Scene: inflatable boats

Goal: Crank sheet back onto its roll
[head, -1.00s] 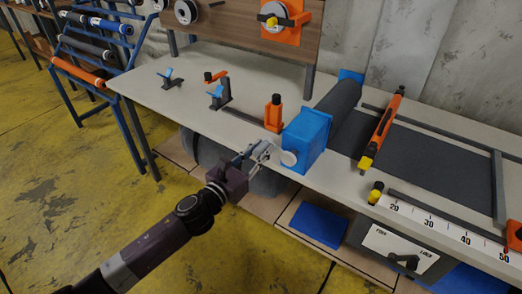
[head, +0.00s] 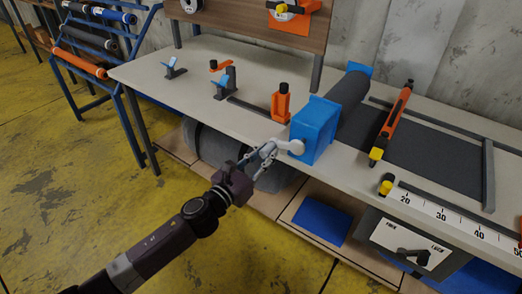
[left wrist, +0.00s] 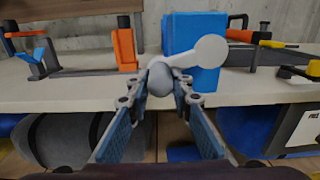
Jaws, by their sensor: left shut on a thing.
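The dark grey sheet (head: 425,160) lies flat on the bench and runs to a thick dark roll (head: 350,103) between blue end housings. The front blue housing (head: 314,130) carries a pale grey crank (head: 296,147), whose arm points left in the head view. The crank also shows in the left wrist view (left wrist: 208,50), its rounded handle end (left wrist: 160,79) between my fingers. My left gripper (head: 264,157) is shut on this handle, in front of the bench edge; it also shows in the left wrist view (left wrist: 166,88). My right gripper is not in view.
An orange-and-black bar tool (head: 391,125) lies across the sheet. A numbered scale (head: 450,222) runs along the bench front. An orange block (head: 281,101) stands left of the housing. A large dark roll (head: 215,147) sits below the bench. Yellow floor at left is clear.

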